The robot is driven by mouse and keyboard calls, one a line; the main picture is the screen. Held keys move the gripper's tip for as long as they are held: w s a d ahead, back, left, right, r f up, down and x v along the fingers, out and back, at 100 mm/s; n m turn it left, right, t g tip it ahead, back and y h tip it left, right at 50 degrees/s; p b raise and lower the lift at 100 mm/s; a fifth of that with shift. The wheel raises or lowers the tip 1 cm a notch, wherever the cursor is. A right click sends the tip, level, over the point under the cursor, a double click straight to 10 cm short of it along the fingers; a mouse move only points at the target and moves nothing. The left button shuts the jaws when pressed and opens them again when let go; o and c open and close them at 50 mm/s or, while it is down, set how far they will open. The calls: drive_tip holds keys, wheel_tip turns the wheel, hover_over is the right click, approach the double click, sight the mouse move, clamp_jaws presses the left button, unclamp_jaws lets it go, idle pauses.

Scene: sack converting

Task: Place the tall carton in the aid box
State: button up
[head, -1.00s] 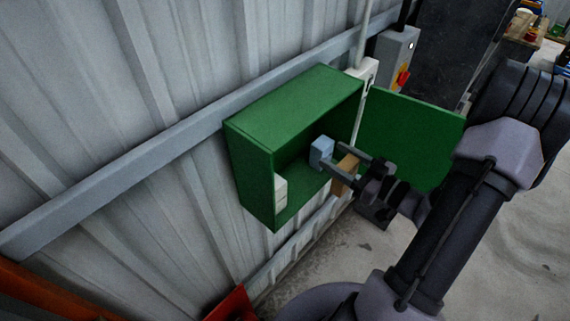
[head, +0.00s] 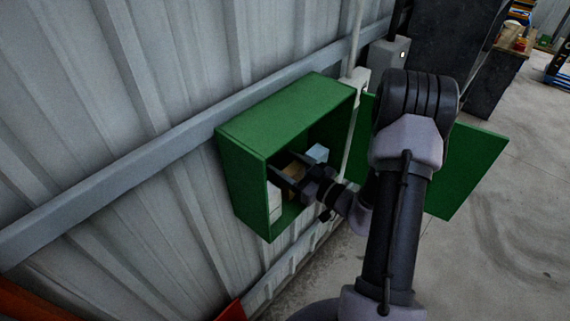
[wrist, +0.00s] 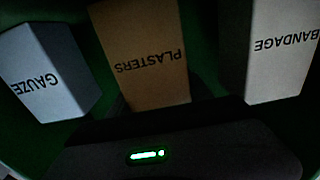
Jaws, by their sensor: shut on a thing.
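The green aid box (head: 285,103) is on the corrugated wall, its door (head: 467,165) swung open to the right. My gripper (head: 287,163) reaches inside the box through its open front. It is shut on the tan tall carton (head: 296,178), which is partly hidden by the fingers. In the wrist view the carton (wrist: 145,55) reads PLASTERS and is in the middle. I cannot tell whether its base touches the box floor.
A bluish-white GAUZE carton (head: 317,152) stands in the box to the right, also at left in the wrist view (wrist: 50,75). A white BANDAGE carton (head: 274,203) stands at the left end, also in the wrist view (wrist: 280,50). Box walls surround the gripper closely.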

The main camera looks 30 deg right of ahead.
drive_tip(key=o, duration=1.5)
drive_tip(key=shift+w+f, duration=0.1)
drive_tip(key=shift+f, duration=0.05)
drive_tip(key=shift+s+d+r, duration=0.2)
drive_tip(key=shift+s, duration=0.1)
drive_tip(key=v, duration=1.1)
drive_tip(key=shift+s, duration=0.3)
